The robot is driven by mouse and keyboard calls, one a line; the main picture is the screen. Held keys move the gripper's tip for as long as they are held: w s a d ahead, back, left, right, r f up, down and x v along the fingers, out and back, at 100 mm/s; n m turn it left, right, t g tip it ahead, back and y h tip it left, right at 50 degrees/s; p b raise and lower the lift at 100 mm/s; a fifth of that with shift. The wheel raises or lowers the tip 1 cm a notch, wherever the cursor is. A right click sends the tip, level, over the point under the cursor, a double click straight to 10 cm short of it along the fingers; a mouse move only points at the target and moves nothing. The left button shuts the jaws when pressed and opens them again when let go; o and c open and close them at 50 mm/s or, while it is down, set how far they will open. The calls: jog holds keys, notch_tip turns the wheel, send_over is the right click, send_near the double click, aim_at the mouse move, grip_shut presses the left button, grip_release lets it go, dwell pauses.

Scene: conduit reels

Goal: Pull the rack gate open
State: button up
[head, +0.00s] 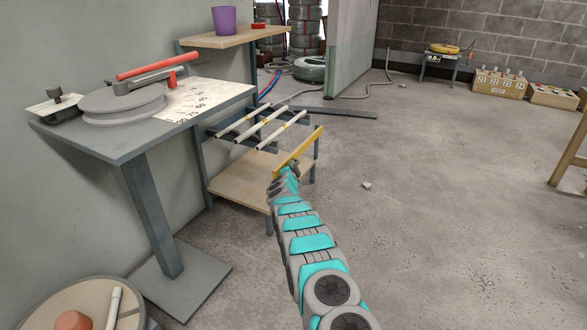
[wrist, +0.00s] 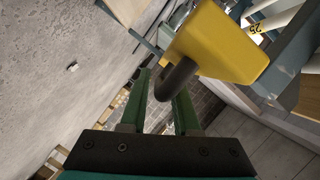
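The rack gate is a yellow bar (head: 300,151) at the front right of the conduit rack (head: 258,133). In the wrist view the yellow gate (wrist: 215,42) fills the upper right, with a dark round handle (wrist: 178,79) sticking out of it. My gripper (wrist: 163,97) has its two green fingers apart, and the handle's end lies between them in the picture. A gap shows beside the handle; I cannot tell whether either finger touches it. In the head view my gripper (head: 287,172) is at the gate's near end, its fingers mostly hidden.
Several pale conduits lie on the rack, with a wooden shelf (head: 235,181) below. A bender table (head: 150,120) stands to the left. The floor right of my arm is largely open, with a small pale scrap (head: 366,185) on it.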

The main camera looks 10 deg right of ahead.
jog(key=shift+c, duration=0.4)
grip_shut()
dwell(1.0)
